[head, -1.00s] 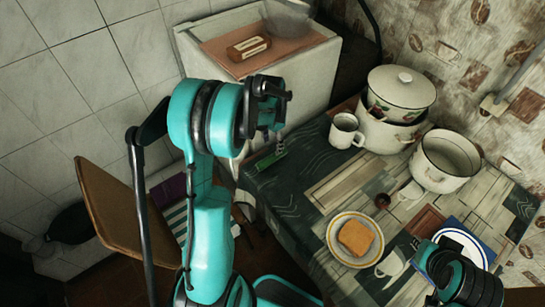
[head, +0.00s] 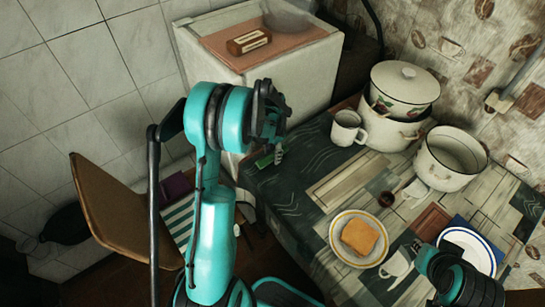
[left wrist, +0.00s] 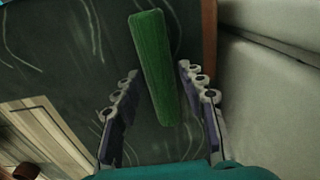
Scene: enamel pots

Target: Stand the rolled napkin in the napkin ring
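The rolled napkin (head: 264,161) is a green roll lying flat on the dark end of the table, partly hidden by my left gripper in the head view. In the left wrist view the napkin (left wrist: 153,65) runs lengthwise, its near end between the fingers. My left gripper (left wrist: 158,75) is open above it, with a gap on both sides; it also shows in the head view (head: 279,155). A small dark brown round thing (head: 386,199), likely the napkin ring, stands mid-table. My right gripper (head: 414,248) is over the table's lower right, its fingers too small to read.
A white mug (head: 347,130), stacked pots with a lid (head: 404,85) and an open pot (head: 450,160) stand at the back. A plate with toast (head: 340,252), a white cup (head: 397,264) and a blue-rimmed plate (head: 468,246) are nearer. A white cabinet (head: 290,75) adjoins the napkin's end.

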